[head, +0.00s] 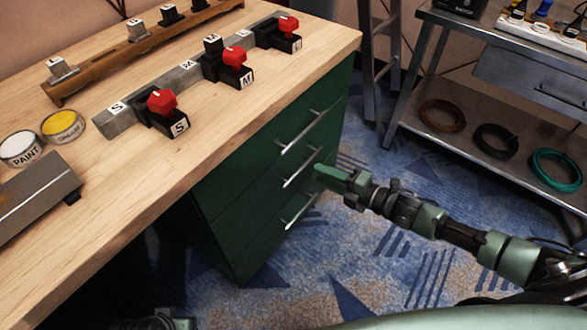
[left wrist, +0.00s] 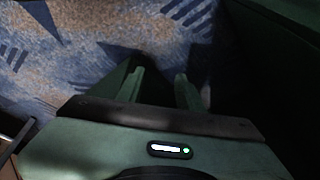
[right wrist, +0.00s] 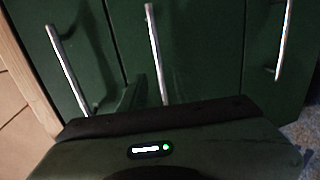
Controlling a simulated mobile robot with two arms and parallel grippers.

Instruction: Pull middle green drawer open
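The green drawer cabinet (head: 235,205) stands under the wooden workbench, with three silver bar handles on its front. The middle drawer's handle (head: 302,167) is the centre one, and that drawer looks shut, flush with the others. My right gripper (head: 320,172) is at the front of the cabinet, close to the middle handle. In the right wrist view the middle handle (right wrist: 155,50) runs down just right of one visible finger; the other finger blends into the dark green. Contact cannot be told. My left gripper (left wrist: 158,88) is open and empty above the carpet.
The workbench top (head: 220,130) holds red-knobbed clamps, paint tins and a metal block. A metal shelf (head: 470,110) with cable coils stands at right. Blue patterned carpet (head: 375,255) is free in front of the cabinet.

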